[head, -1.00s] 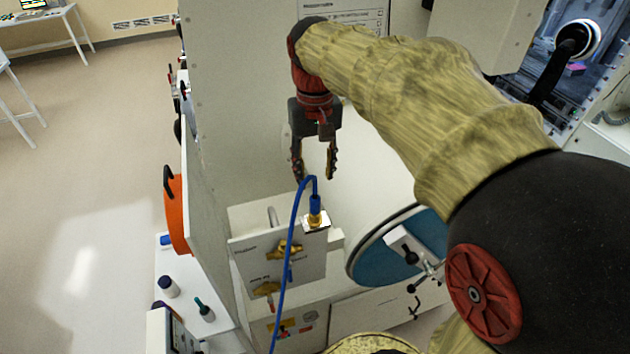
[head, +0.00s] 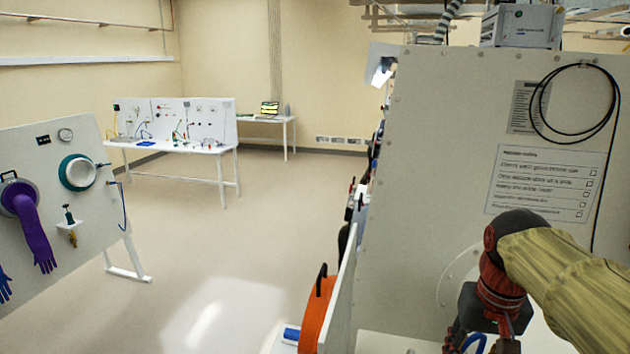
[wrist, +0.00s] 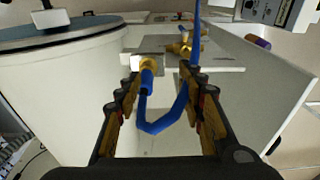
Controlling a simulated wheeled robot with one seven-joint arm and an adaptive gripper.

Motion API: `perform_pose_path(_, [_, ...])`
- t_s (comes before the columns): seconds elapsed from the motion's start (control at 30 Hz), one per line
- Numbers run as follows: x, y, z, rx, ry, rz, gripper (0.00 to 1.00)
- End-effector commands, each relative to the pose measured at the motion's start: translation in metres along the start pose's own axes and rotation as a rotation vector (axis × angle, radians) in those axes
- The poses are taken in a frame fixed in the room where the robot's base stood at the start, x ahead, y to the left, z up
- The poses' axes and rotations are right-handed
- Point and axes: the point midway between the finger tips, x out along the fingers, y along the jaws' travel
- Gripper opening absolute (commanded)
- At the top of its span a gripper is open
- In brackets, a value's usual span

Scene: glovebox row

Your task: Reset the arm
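My arm, in a tan sleeve, reaches in from the right of the head view. My gripper (head: 484,343) hangs at the lower edge there, with its fingertips cut off by the frame. In the wrist view my gripper (wrist: 162,67) is open, its two fingers wide apart. A blue hose (wrist: 160,124) loops through the picture between the fingers, and I see no finger closed on it. The hose ends at a brass fitting (wrist: 150,66) just past the left fingertip. Whether the hose touches a finger I cannot tell.
A tall grey panel (head: 430,150) with a checklist (head: 548,183) stands right behind my gripper. An orange round cover (head: 317,312) is left of it. A white drum with a blue lid (wrist: 60,35) fills the wrist view's left. Open floor (head: 240,225) lies left, beyond which stands a glove panel (head: 60,215).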

Motion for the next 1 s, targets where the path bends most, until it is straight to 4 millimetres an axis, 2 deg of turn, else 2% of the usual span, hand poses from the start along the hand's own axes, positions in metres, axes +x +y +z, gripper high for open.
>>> perform_pose_path(0.03, [0.022,-0.005,0.011,-0.016,0.022,-0.002,0.39])
perform_pose_path(0.27, [0.081,-0.025,0.050,-0.085,0.127,-0.016,0.39])
perform_pose_path(0.7, [0.210,-0.054,0.126,-0.218,0.332,-0.060,0.39])
perform_pose_path(0.83, [0.232,-0.058,0.138,-0.241,0.368,-0.070,0.39])
perform_pose_path(1.0, [0.241,-0.059,0.143,-0.252,0.387,-0.075,0.39])
